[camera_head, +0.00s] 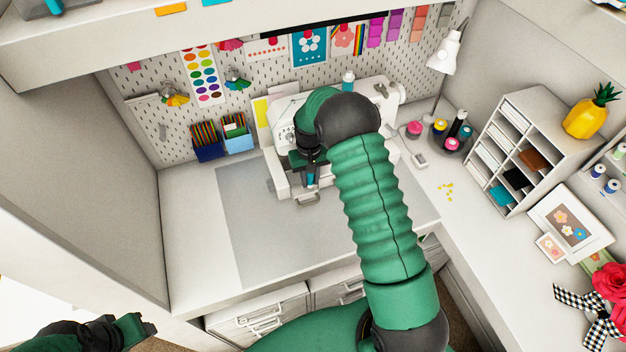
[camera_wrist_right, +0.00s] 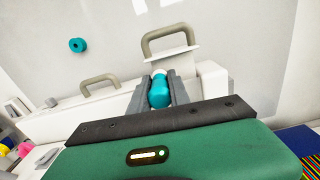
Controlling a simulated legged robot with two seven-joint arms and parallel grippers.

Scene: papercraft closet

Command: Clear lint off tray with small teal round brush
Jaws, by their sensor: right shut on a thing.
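My right gripper (camera_head: 312,172) hangs over the white surface in front of the sewing machine. It is shut on a small rounded teal thing, which looks like the brush (camera_wrist_right: 159,92), with a white end. It points down between the jaws in the right wrist view. A white tray-like piece (camera_wrist_right: 172,57) with a beige-grey handle lies just beyond it; a second such handle (camera_wrist_right: 100,83) is to the left. One handle (camera_head: 307,200) shows in the head view. No lint can be made out. My left gripper (camera_head: 95,332) is at the bottom left, apart from everything.
The white sewing machine (camera_head: 375,92) stands behind my right arm, which hides part of it. A teal ring-shaped thing (camera_wrist_right: 77,45) lies on the grey mat (camera_head: 245,225). Blue card boxes (camera_head: 207,149) stand at the back left. The mat's left side is clear.

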